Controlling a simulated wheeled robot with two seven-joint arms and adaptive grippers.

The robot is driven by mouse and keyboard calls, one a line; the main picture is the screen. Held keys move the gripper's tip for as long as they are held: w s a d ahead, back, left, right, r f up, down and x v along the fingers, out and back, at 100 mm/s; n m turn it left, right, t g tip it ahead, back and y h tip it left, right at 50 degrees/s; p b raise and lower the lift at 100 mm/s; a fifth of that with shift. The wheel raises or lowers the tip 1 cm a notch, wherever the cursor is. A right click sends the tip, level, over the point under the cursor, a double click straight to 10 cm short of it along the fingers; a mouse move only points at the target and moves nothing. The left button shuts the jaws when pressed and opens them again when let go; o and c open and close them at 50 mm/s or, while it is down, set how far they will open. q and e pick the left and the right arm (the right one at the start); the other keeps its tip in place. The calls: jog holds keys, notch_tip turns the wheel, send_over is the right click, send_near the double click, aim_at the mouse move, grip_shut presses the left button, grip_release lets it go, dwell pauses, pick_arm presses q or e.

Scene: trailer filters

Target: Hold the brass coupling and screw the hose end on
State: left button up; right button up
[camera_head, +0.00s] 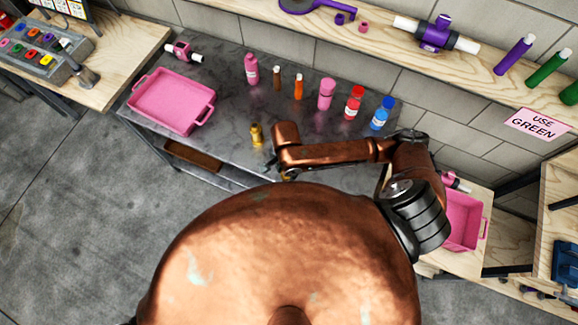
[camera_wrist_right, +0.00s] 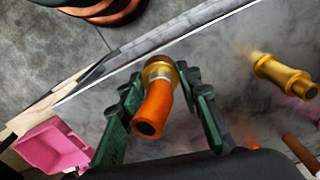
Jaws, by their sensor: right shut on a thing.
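A brass coupling (camera_head: 256,136) stands on the grey table near its front edge, left of my right arm's wrist. It also shows at the right of the right wrist view (camera_wrist_right: 284,75), apart from the fingers. My right gripper (camera_wrist_right: 163,85) has dark green fingers shut on the hose end (camera_wrist_right: 154,105), a short bent orange piece with a brass collar. In the head view my right arm's copper links hide this gripper and most of the hose end. My left gripper is in neither view.
A pink tray (camera_head: 172,101) sits at the table's left. Several bottles, including a pink one (camera_head: 251,69), a red-capped one (camera_head: 354,103) and a blue-capped one (camera_head: 382,113), line the back. A wooden shelf (camera_head: 400,45) runs behind. The table between tray and coupling is clear.

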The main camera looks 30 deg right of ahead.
dwell(0.3)
pick_arm(q)
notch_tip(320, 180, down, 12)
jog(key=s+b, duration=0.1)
jog(key=b, duration=1)
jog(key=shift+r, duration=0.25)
pick_arm(e)
jog(key=w+d+r+n, duration=0.4)
jog(key=w+r+n, duration=0.2)
jog(key=n, duration=0.6)
jog(key=shift+w+d+r, duration=0.2)
jog(key=shift+w+r, duration=0.2)
jog(key=shift+w, duration=0.15)
